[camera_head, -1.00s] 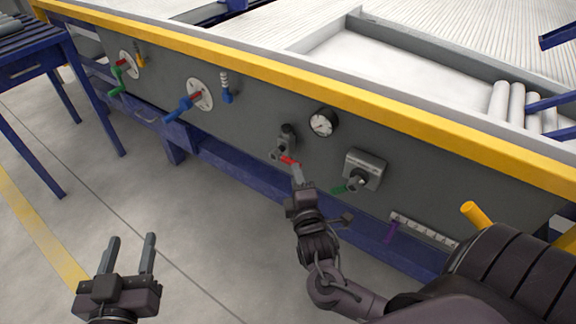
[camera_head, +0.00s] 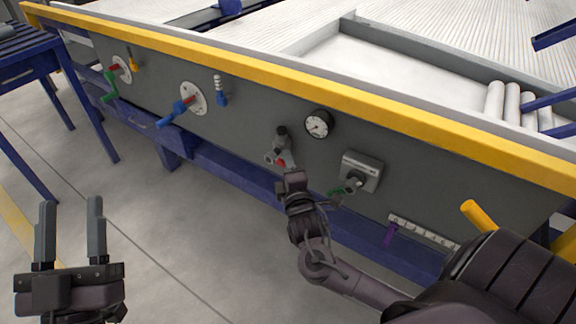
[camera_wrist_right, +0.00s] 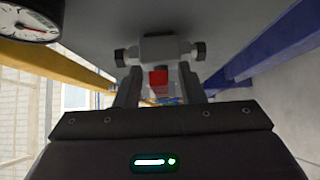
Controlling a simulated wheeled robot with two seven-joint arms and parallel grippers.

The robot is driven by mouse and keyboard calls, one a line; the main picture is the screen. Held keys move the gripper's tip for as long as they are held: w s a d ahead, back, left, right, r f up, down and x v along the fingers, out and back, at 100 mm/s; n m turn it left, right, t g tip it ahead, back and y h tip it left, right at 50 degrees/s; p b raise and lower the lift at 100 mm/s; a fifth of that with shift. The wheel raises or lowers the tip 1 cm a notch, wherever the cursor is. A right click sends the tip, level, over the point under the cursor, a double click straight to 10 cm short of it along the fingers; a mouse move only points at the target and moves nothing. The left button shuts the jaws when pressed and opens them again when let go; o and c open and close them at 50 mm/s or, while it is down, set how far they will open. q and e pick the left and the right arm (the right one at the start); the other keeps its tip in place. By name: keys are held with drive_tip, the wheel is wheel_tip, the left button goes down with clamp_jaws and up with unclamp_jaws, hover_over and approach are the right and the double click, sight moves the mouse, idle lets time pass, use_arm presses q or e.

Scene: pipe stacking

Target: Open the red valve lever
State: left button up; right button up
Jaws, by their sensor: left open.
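The red valve lever (camera_head: 280,162) belongs to a grey valve (camera_head: 281,137) on the panel's side, left of the round gauge. In the head view my right gripper (camera_head: 288,168) is at the lever and hides most of it. In the right wrist view the red lever (camera_wrist_right: 158,77) shows between the two fingers, with the grey valve body (camera_wrist_right: 160,48) behind it. The fingers of my right gripper (camera_wrist_right: 160,88) stand apart, with gaps beside the lever. My left gripper (camera_head: 70,225) is open and empty, over the floor at lower left.
A yellow rail (camera_head: 250,70) runs above.

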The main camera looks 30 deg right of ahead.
clamp_jaws()
